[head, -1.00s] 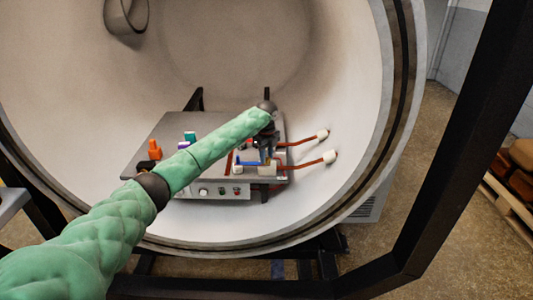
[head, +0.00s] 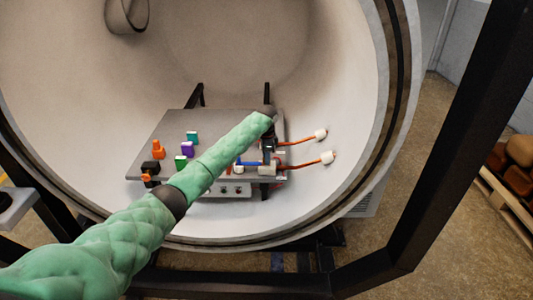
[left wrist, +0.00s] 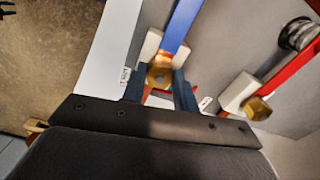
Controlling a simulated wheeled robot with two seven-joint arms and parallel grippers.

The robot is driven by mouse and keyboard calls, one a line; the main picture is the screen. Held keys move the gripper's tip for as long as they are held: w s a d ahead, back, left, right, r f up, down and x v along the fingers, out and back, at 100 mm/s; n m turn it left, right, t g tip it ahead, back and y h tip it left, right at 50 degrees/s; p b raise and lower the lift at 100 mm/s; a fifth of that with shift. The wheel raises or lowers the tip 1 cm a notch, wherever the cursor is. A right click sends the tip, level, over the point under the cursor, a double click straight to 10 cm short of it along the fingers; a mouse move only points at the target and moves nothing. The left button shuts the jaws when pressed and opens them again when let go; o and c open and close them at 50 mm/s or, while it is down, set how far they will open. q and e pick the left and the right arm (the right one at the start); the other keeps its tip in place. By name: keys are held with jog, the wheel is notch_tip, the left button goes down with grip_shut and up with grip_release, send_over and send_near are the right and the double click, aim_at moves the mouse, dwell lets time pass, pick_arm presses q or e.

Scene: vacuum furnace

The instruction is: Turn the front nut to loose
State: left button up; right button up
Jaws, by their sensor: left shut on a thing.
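The front nut (left wrist: 158,76) is brass-coloured and sits on a white block at the end of a blue bar (left wrist: 183,25) in the left wrist view. My left gripper (left wrist: 157,87) is shut on it, with one dark finger on each side. In the head view my left gripper (head: 269,151) points down at the right front of the grey box (head: 222,124), beside the blue bar (head: 249,163). The nut itself is hidden there behind the gripper. A second brass nut (left wrist: 257,108) sits on another white block by a red bar (left wrist: 288,72). My right gripper is not in view.
The box stands inside the round white chamber (head: 340,90). Two copper-coloured rods with white sleeves (head: 327,157) run from its right side to the chamber wall. Orange (head: 158,148), purple (head: 187,149) and green pieces stand on the left. A black frame post (head: 460,130) crosses the right.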

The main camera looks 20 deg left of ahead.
pick_arm(q)
jog(key=n+p, duration=0.4)
jog(key=n, duration=0.4)
jog(key=shift+r, duration=0.2)
jog(key=shift+f+n+p, duration=0.1)
jog(key=shift+n+p, duration=0.55)
jog(key=shift+n, duration=0.35)
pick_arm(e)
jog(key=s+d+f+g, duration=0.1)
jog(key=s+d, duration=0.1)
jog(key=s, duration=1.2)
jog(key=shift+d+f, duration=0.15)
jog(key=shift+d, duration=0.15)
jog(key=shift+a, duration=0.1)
pick_arm(q)
jog(key=o, duration=1)
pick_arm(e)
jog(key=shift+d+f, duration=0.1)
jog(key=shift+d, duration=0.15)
